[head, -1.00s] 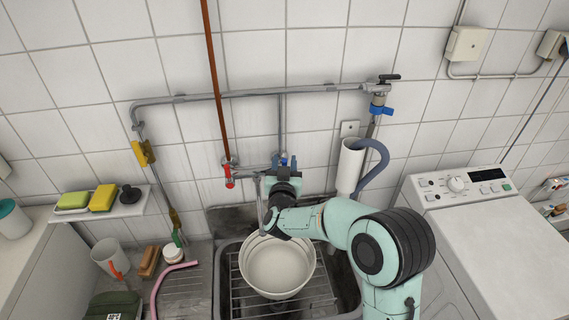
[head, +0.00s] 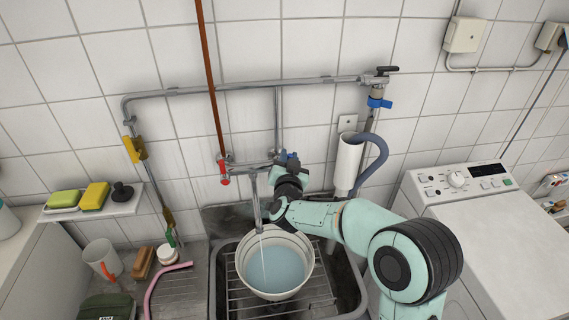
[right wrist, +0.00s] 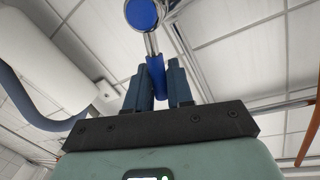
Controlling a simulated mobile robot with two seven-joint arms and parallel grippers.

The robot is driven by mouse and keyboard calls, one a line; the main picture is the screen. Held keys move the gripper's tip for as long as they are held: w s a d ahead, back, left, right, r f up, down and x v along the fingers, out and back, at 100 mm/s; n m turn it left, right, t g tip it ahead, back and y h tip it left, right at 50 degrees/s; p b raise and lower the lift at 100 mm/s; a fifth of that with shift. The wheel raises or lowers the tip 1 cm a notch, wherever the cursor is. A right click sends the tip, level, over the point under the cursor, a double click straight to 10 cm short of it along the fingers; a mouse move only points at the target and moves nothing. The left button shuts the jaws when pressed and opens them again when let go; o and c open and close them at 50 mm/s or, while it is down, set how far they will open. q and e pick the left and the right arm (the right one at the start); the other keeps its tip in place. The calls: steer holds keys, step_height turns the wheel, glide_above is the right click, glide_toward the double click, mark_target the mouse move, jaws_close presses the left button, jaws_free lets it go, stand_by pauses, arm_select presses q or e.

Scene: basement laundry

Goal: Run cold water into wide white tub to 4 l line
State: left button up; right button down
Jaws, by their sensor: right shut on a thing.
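The wide white tub (head: 303,262) stands on the wire rack in the sink, under the spout (head: 256,205). A thin stream of water falls from the spout into the tub, and bluish water (head: 275,268) covers its bottom. I cannot read any level line. The red tap handle (head: 225,180) is at the left of the mixer. My left gripper is not in view.
The sink (head: 352,292) is bounded by a drainboard on the left with a pink hose (head: 160,285), brush and cup. A washing machine (head: 500,235) stands at the right. A white standpipe with a grey hose (head: 349,165) is on the wall close to my right arm.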

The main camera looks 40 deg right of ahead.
steer(key=shift+s+d+f+m+b, duration=0.3)
steer(key=shift+d+m+b, duration=0.1)
steer(key=shift+m+b, duration=0.4)
steer(key=c, duration=1.1)
jaws_free()
steer(key=v, duration=1.3)
steer(key=shift+s+r, duration=0.15)
steer(key=shift+r, duration=0.05)
steer(key=shift+a, duration=0.1)
